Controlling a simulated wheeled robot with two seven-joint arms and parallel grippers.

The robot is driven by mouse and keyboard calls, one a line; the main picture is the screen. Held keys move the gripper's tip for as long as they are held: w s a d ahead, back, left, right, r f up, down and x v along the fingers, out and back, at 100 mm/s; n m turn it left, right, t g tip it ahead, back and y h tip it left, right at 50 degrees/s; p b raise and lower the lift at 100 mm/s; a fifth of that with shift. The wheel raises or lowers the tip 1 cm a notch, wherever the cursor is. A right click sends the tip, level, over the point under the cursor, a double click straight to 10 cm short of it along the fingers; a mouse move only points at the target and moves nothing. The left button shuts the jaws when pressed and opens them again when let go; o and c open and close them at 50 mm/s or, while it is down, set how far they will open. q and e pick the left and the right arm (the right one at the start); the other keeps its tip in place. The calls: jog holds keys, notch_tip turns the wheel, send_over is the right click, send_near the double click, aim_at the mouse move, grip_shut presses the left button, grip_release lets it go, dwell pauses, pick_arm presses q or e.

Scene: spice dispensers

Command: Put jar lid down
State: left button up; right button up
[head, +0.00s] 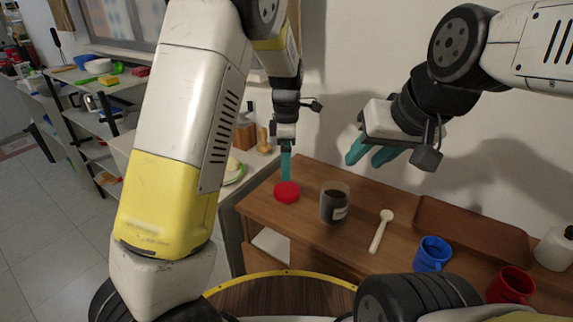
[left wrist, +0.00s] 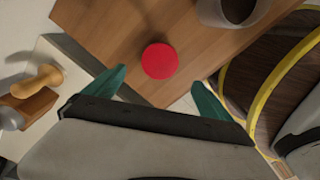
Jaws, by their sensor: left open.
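The red jar lid (head: 287,192) lies on the wooden table (head: 308,222), near its left end. It also shows in the left wrist view (left wrist: 158,61), just beyond the fingertips. My left gripper (head: 286,176) points down above the lid. In the left wrist view its teal fingers (left wrist: 158,90) are spread apart with nothing between them. The glass jar (head: 334,203) stands upright and uncovered to the right of the lid, with dark contents and a pale label. My right gripper (head: 370,156) hangs empty above the table, its fingers apart.
A white spoon (head: 380,231) lies right of the jar. A blue mug (head: 432,254), a red mug (head: 511,285), a brown tray (head: 470,228) and a white container (head: 554,249) stand farther right.

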pick_arm(q)
jog(key=s+a+r+m+t+h, duration=0.1)
jog(key=s+a+r+m+h, duration=0.1)
jog(key=s+a+r+m, duration=0.4)
jog(key=s+a+r+m+t+h, duration=0.1)
jog(key=s+a+r+m, duration=0.2)
jog(key=s+r, duration=0.35)
jog(key=s+a+r+m+t, duration=0.2)
jog(key=s+m, duration=0.2)
jog(key=s, duration=0.2)
jog(key=s+a+r+m+t, duration=0.2)
jog(key=s+a+m, duration=0.1)
jog(key=s+m, duration=0.2)
jog(key=shift+s+r+y, duration=0.2)
jog(key=shift+s+y, duration=0.15)
jog(key=shift+y, duration=0.05)
